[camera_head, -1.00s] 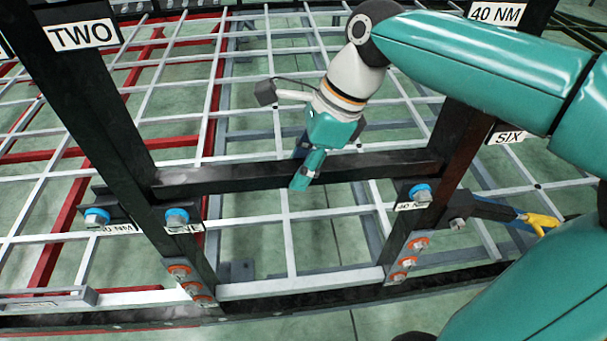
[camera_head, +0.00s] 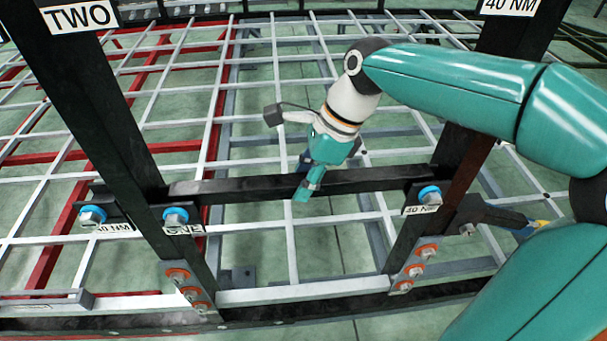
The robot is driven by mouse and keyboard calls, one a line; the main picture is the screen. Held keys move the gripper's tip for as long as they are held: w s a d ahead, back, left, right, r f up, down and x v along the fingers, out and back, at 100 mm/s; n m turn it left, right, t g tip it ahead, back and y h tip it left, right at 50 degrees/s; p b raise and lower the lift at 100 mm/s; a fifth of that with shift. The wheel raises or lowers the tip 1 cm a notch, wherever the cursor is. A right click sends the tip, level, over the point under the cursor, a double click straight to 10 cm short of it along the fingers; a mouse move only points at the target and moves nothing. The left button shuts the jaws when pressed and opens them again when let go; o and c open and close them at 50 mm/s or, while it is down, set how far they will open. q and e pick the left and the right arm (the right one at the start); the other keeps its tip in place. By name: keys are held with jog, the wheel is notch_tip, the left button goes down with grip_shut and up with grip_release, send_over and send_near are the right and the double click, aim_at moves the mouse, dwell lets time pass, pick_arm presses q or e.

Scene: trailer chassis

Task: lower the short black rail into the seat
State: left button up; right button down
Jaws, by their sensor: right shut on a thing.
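The short black rail (camera_head: 375,181) lies roughly level between the left black post (camera_head: 103,125) and the right black post (camera_head: 455,170). My right gripper (camera_head: 308,187) is shut on the rail near its middle, coming from above and behind. The rail's left end is beside the left post, just above a blue-ringed bolt (camera_head: 175,217) with a partly covered label. Its right end is close to another blue-ringed bolt (camera_head: 429,195) labelled 40 NM. I cannot tell whether the ends touch the seat. My left gripper is not in view.
Orange-ringed bolts sit on plates low on the left (camera_head: 187,286) and right (camera_head: 414,266) posts. A grey lower bar (camera_head: 300,291) joins them. A white and red grid (camera_head: 60,160) spreads behind. A blue and yellow item (camera_head: 528,231) is partly hidden by my arm at right.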

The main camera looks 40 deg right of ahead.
jog(key=shift+f, duration=0.35)
dwell(0.6)
jog(key=c, duration=0.7)
grip_release()
jog(key=shift+f, duration=0.1)
jog(key=v, duration=0.7)
jog(key=shift+r, duration=0.25)
